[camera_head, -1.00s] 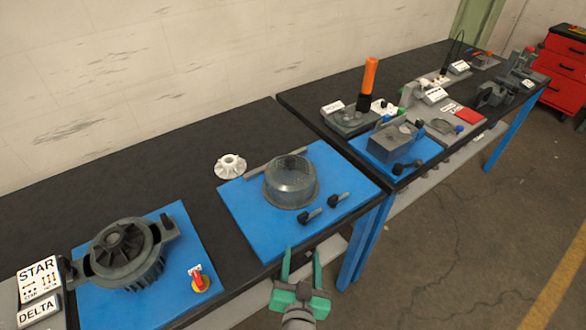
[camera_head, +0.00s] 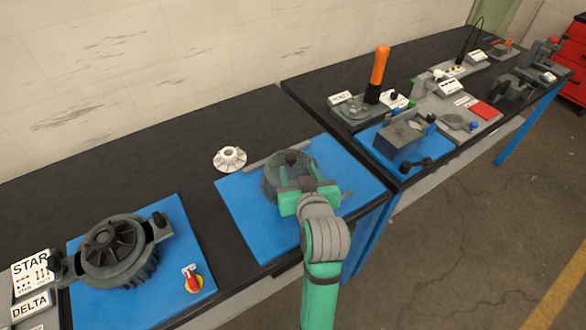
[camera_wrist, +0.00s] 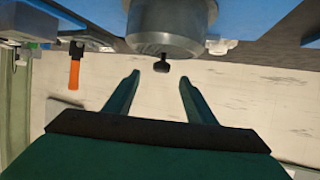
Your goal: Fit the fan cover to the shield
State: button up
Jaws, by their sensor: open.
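The fan cover (camera_head: 271,187), a grey perforated round cup with a dark knob (camera_head: 291,157), stands on the blue mat in the middle of the bench. In the upside-down wrist view the cover (camera_wrist: 166,25) and its black knob (camera_wrist: 161,65) lie ahead of my fingers. My gripper (camera_head: 298,175) is open and empty over the cover's near side, hiding much of it. In the wrist view my gripper (camera_wrist: 159,79) has the knob between the lines of its fingers, with no contact visible. The shield is probably the dark ribbed housing (camera_head: 117,250) with a bladed fan on the left mat.
A red-yellow switch (camera_head: 193,280) is near the housing. A grey box (camera_head: 402,138) and an orange-handled tool (camera_head: 378,72) stand to the right.

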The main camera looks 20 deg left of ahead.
aim_at(292, 162)
jog(key=x, duration=0.9)
jog(key=shift+s+a+f, duration=0.15)
jog(key=shift+s, duration=0.1)
jog(key=shift+w+a+f, duration=0.1)
jog(key=shift+w+f, duration=0.05)
jog(key=shift+w, duration=0.2)
grip_shut()
